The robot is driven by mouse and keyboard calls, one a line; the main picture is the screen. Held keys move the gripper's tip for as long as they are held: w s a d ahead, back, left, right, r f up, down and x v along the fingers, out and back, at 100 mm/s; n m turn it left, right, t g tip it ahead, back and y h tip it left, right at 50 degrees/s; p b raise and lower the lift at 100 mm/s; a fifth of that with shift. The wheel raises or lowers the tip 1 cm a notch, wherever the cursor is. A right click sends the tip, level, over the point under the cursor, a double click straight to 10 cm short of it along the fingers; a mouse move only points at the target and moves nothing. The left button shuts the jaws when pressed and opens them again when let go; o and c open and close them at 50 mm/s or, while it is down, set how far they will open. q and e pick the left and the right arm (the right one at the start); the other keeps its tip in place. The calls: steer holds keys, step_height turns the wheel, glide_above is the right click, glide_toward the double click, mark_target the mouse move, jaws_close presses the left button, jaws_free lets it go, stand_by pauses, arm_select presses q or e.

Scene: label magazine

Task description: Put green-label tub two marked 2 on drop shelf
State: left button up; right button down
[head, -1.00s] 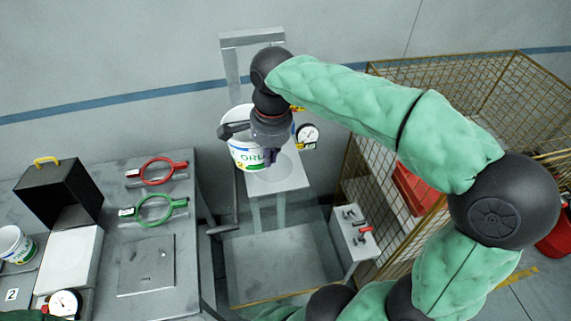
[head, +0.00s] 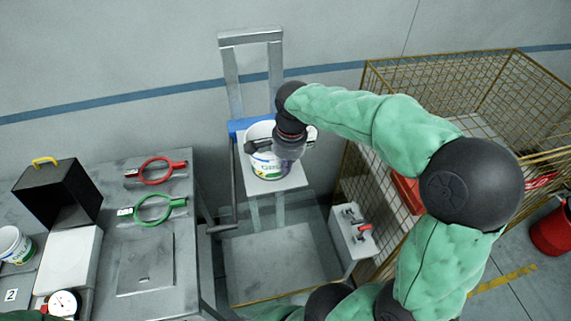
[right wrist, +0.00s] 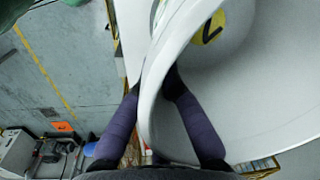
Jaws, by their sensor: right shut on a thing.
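The tub (head: 268,170), white with a green label and a yellow mark, is upright over the pale drop shelf (head: 293,183). Whether its base touches the shelf is hard to tell. My right gripper (head: 284,150) is shut on the tub's rim. In the right wrist view, the fingers (right wrist: 158,85) pinch the tub's wall from both sides, and a yellow spot with a dark 2 shows on the tub (right wrist: 208,27). My left gripper is not in view.
A blue part (head: 238,126) shows behind the tub. A wire cage (head: 470,90) stands at right, and a box with levers (head: 354,230) in front of it. The left bench (head: 185,250) holds red and green rings, a black box, and another tub (head: 14,243).

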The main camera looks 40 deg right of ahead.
steer(key=shift+f, duration=0.15)
steer(key=c, duration=1.4)
jaws_free()
steer(key=shift+r, duration=0.2)
steer(key=r, duration=0.4)
steer(key=s+r, duration=0.1)
steer(key=r, duration=0.7)
steer(key=shift+s, duration=0.15)
